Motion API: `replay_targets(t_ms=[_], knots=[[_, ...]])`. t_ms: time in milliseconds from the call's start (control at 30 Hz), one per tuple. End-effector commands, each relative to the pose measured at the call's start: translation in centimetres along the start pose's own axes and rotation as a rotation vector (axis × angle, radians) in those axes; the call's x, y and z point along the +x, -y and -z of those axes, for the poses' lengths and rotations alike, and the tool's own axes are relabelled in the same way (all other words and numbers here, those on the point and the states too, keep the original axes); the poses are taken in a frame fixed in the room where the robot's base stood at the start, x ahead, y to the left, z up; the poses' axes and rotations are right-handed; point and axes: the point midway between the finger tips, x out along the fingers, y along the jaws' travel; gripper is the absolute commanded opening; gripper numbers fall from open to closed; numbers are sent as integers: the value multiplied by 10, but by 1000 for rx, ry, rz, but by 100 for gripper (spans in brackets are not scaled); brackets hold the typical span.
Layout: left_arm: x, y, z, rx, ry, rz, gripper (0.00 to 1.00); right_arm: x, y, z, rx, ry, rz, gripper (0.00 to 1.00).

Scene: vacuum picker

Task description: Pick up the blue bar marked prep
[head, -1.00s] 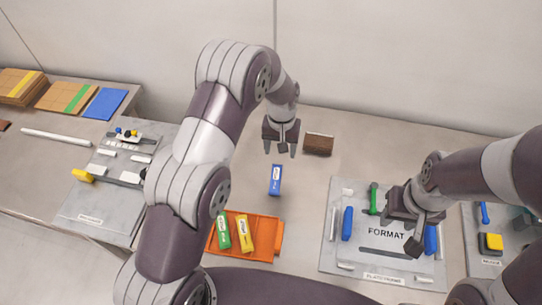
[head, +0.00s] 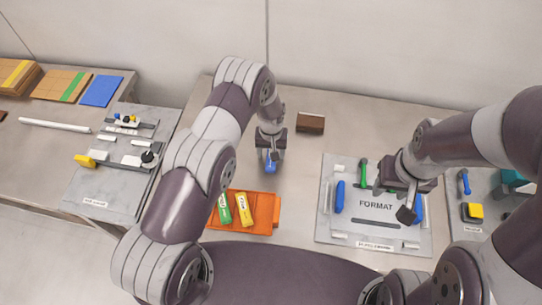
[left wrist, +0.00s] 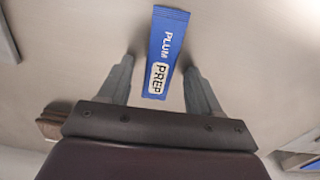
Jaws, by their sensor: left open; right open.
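The blue bar (left wrist: 166,50) carries a "PREP" label and lies on the table, between and a little beyond the fingers of my left gripper in the left wrist view. In the head view the blue bar (head: 271,162) is partly hidden under that gripper. My left gripper (left wrist: 160,82) is open, with a finger on each side of the bar and nothing held; it also shows in the head view (head: 270,168). My right gripper (head: 398,200) is over the FORMAT plate (head: 330,225); its jaws are open, though its fingertips are hard to make out.
An orange tray (head: 266,232) with a green bar (head: 225,209) and a yellow bar (head: 244,210) stands nearer me. A brown block (head: 310,123) lies behind, right of my left gripper. A grey fixture board (head: 95,200) is at the left. The table between tray and FORMAT plate is clear.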

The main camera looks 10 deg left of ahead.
Motion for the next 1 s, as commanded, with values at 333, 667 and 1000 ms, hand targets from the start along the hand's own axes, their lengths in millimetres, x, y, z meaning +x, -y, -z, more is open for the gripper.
replay_targets(t_ms=[333, 667, 1000], knots=[[0, 0, 0, 0, 0, 0, 4, 0, 0, 0, 0, 0, 0, 43], [-13, 0, 1, 0, -3, -1, 4, 8, 0, -1, 0, 0, 0, 43], [-65, -39, -24, 5, -4, -2, 4, 34, 0, -4, 0, 0, 0, 43]])
